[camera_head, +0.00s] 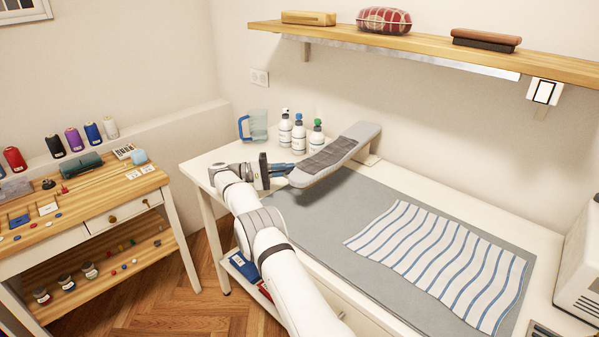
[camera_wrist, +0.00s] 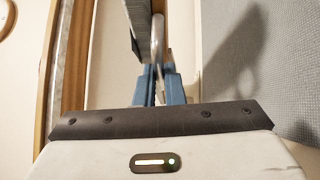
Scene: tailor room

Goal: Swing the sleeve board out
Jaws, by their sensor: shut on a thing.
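The sleeve board (camera_head: 348,143) is a long grey padded board with a darker patch. It extends from a mount near the wall, out over the grey pressing mat (camera_head: 300,211). My gripper (camera_head: 288,172) is at the board's near left end, with its blue fingers shut on that end. In the wrist view, the blue fingers of my gripper (camera_wrist: 158,85) close around a thin, pale rounded edge of the sleeve board (camera_wrist: 157,45). The exact contact is partly hidden by the fingers.
A striped cloth (camera_head: 440,262) lies on the mat at right. A shelf (camera_head: 430,48) runs along the wall above. The mat between board and cloth is clear.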

